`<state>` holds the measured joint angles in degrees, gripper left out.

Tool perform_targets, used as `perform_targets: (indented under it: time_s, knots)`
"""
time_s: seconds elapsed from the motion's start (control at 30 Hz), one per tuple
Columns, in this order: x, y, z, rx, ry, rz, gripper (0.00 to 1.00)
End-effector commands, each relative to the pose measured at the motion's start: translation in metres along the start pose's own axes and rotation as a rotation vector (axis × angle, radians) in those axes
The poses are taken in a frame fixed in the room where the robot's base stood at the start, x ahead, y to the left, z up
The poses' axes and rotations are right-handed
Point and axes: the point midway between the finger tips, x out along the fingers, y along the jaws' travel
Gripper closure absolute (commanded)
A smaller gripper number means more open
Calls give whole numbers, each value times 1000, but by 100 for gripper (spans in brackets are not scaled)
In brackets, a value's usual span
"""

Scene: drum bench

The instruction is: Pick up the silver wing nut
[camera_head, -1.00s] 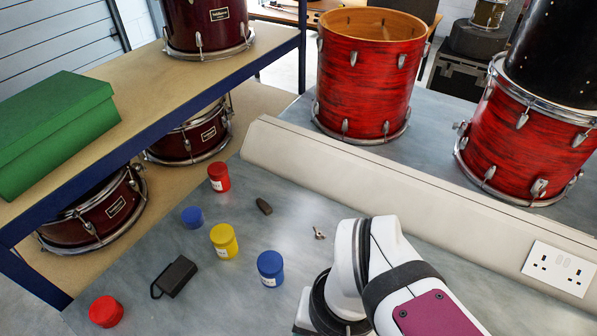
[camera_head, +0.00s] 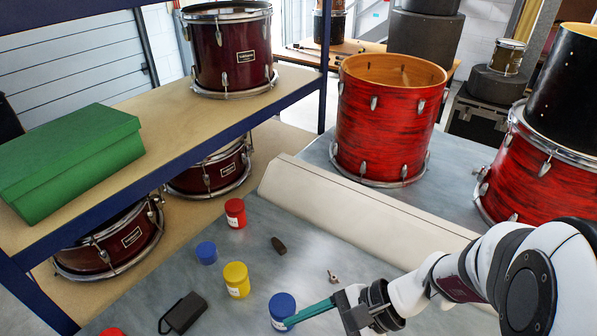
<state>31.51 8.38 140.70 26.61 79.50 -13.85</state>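The small silver wing nut (camera_head: 333,277) lies on the grey bench, right of the dark brown tapered piece and above my gripper in the picture. My gripper (camera_head: 287,322) reaches in from the right, its teal fingers pointing left. The fingers pass below the wing nut in the picture, apart from it. Their tips overlap the right side of a blue pot (camera_head: 277,305); whether they touch it I cannot tell. The fingers show as one narrow strip, so their opening is not visible.
A yellow pot (camera_head: 236,280), red pot (camera_head: 235,213), small blue pot (camera_head: 206,253), dark piece (camera_head: 279,246) and black box (camera_head: 185,313) lie on the bench. A pale raised trunking (camera_head: 350,215) runs behind the wing nut. Red drums (camera_head: 386,125) stand beyond it.

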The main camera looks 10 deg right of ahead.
Motion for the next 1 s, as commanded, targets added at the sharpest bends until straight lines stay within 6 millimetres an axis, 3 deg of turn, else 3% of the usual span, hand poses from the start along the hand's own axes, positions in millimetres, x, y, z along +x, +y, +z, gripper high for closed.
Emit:
perform_targets:
  time_s: [0.07,0.13,0.2,0.3,0.43,0.7,1.0]
  knots:
    - [-10,-25,-57,275,-86,-266,39]
    - [-24,-34,-112,479,-121,-491,39]
    - [-36,-28,-161,645,-130,-673,39]
    - [-46,-13,-208,800,-123,-839,39]
    - [-44,-10,-230,869,-117,-907,39]
    - [3,-64,-248,866,-116,-903,39]
    - [29,-100,-264,864,-116,-904,39]
